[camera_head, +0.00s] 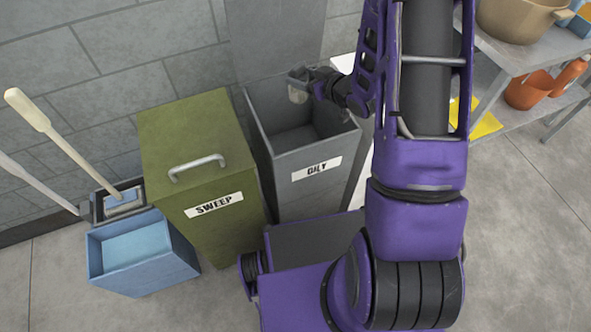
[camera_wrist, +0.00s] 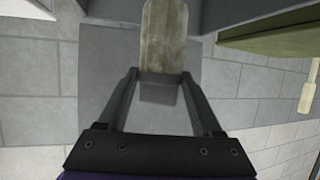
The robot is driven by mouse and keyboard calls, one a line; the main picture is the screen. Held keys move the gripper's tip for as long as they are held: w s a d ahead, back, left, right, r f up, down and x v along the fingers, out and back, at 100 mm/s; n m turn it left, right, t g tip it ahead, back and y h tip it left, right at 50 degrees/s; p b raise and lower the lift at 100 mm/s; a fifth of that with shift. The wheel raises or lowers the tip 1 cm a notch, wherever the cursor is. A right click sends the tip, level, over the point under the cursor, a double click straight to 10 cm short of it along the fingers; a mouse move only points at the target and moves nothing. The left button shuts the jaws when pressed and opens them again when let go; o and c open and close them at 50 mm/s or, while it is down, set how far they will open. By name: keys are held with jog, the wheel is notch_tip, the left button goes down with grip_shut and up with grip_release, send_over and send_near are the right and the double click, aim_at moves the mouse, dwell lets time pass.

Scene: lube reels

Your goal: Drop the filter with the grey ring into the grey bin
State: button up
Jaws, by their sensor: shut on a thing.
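My gripper (camera_head: 300,77) is shut on a pale, dirty beige filter (camera_head: 298,95) and holds it over the rear part of the open grey bin (camera_head: 316,190), labelled OILY. In the wrist view the filter (camera_wrist: 164,38) extends beyond my fingertips (camera_wrist: 160,76). A grey part shows between the fingers, but I cannot tell whether it is the filter's ring. The filter is small in the head view, and its height above the rim is hard to judge. The visible bin interior looks empty; part of its floor is hidden.
A green lidded bin (camera_head: 190,140) labelled SWEEP stands left of the grey bin. A blue bucket (camera_head: 135,252) and long-handled tools (camera_head: 60,140) are farther left. A shelf (camera_head: 535,52) with pots is at right. The wall is close behind.

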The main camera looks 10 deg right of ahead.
jog(key=o, duration=1.5)
jog(key=shift+c, duration=0.2)
jog(key=p+v, duration=0.1)
jog(key=v, duration=1.6)
jog(key=shift+s+d+p, duration=0.15)
jog(key=shift+d+p, duration=0.05)
jog(key=shift+p, duration=0.15)
